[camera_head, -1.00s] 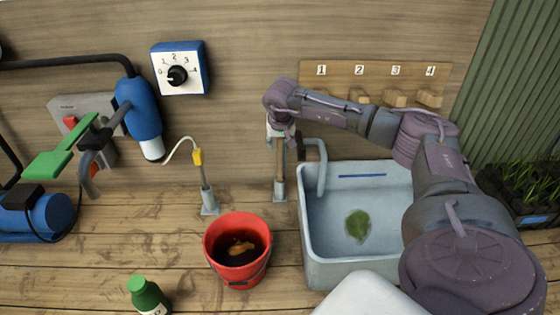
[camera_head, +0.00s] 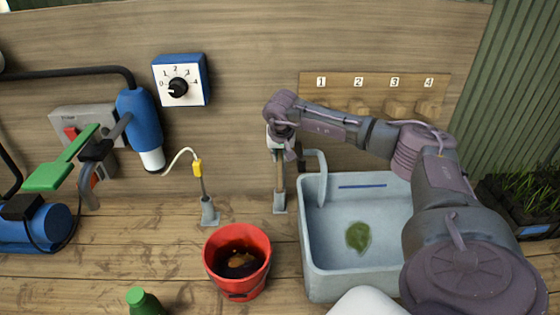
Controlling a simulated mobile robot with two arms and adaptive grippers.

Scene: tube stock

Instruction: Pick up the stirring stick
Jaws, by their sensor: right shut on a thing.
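The stirring stick (camera_head: 280,178) is a thin wooden stick. It stands upright in a small grey holder (camera_head: 279,203) on the wooden bench, just left of the sink. My right gripper (camera_head: 279,150) is at the stick's upper end and is shut on it, pointing down. The fingers are small and partly hidden by my wrist. The stick's lower end is hidden inside the holder or behind its rim. My left gripper is not in view.
A red bucket (camera_head: 211,262) with dark liquid stands in front of the holder. A pale blue sink (camera_head: 309,245) with a green leaf is to the right. A probe (camera_head: 203,186) with a yellow part stands at left. A green bottle (camera_head: 142,301) is at the front.

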